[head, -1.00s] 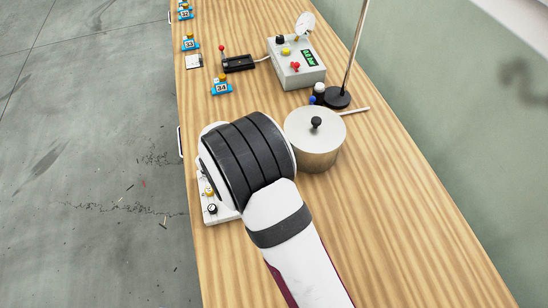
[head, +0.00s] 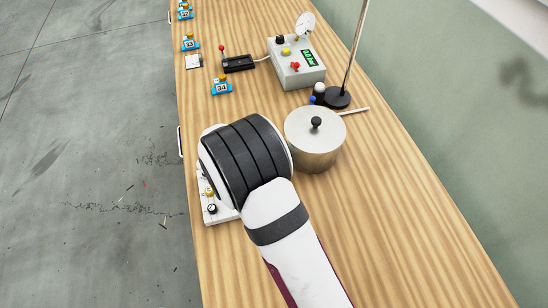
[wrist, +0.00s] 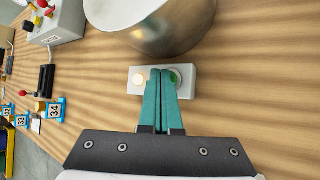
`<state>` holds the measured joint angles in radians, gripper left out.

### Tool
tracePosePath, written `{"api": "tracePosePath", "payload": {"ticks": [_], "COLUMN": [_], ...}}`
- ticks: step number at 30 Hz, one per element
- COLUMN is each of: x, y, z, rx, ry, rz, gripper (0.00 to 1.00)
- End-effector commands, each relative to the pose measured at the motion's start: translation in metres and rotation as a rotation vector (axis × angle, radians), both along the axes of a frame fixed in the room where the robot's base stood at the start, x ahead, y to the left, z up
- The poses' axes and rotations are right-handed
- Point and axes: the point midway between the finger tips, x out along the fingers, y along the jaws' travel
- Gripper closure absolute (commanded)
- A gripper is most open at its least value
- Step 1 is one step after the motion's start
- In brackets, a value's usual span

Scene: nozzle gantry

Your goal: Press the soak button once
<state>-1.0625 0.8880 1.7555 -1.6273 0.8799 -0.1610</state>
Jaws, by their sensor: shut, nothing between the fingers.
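In the wrist view a small white button box (wrist: 190,87) lies on the wooden bench beside a metal pot. It carries a pale, lit-looking round button (wrist: 140,79) on the left and a green button (wrist: 176,77) on the right. I cannot read which is the soak button. My gripper (wrist: 165,71) is shut and empty, its teal fingers over the box and partly covering the green button. I cannot tell whether the tips touch it. In the head view my wrist hides the fingers and this box.
A lidded metal pot (head: 312,150) with a side handle stands close to the right of my wrist. A white panel (head: 213,208) with knobs shows at the bench's left edge. A grey control box (head: 298,75), a stand (head: 337,97) and numbered blue blocks (head: 221,87) are farther back.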

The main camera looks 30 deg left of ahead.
Motion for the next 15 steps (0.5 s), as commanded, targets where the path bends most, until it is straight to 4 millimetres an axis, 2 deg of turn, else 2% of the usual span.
{"api": "tracePosePath", "payload": {"ticks": [8, 15], "x": [0.000, 0.000], "y": [0.000, 0.000], "z": [0.001, 0.012], "rx": [0.001, 0.001], "ry": [0.001, -0.001], "rz": [0.001, 0.000], "gripper": [1.00, 1.00]}}
